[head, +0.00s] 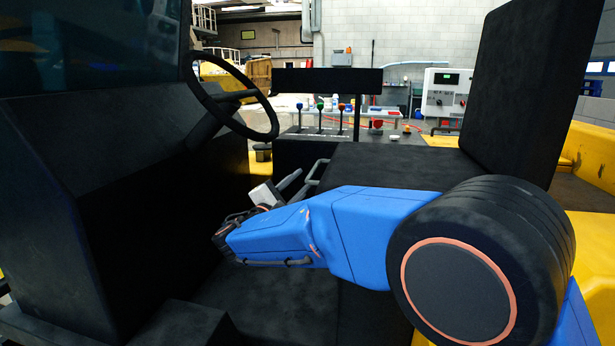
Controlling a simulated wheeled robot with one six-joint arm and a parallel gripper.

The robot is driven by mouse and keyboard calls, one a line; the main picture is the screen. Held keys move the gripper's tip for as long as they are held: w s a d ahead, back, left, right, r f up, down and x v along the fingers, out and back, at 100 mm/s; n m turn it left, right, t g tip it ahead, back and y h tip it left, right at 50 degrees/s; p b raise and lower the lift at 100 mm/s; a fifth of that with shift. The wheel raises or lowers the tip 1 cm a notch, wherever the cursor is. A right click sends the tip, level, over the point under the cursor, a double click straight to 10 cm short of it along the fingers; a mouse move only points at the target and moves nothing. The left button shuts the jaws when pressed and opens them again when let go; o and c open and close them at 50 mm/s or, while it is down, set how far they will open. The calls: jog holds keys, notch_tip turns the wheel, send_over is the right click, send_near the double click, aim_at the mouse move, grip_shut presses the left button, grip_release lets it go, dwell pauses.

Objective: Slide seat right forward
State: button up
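The black seat has a flat cushion (395,165) at the middle right and a tall upright backrest (525,85). A thin grey bar handle (318,172) sticks out at the left front edge of the cushion. My gripper (295,186) is just left of and slightly below this handle, at the end of the blue arm. The fingers point up and to the right. They look close to the handle, but I cannot tell whether they touch it. The gripper is small and partly hidden by my own wrist, so its opening is unclear.
A steering wheel (235,95) on a black dashboard (95,140) stands left of the seat. A black console with several coloured levers (320,118) is behind the cushion. The dark floor (275,300) is clear below my arm. Yellow bodywork (590,240) lies at the right.

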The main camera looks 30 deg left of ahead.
jog(key=v, duration=0.9)
jog(key=shift+s, duration=0.4)
jog(key=shift+f, duration=0.1)
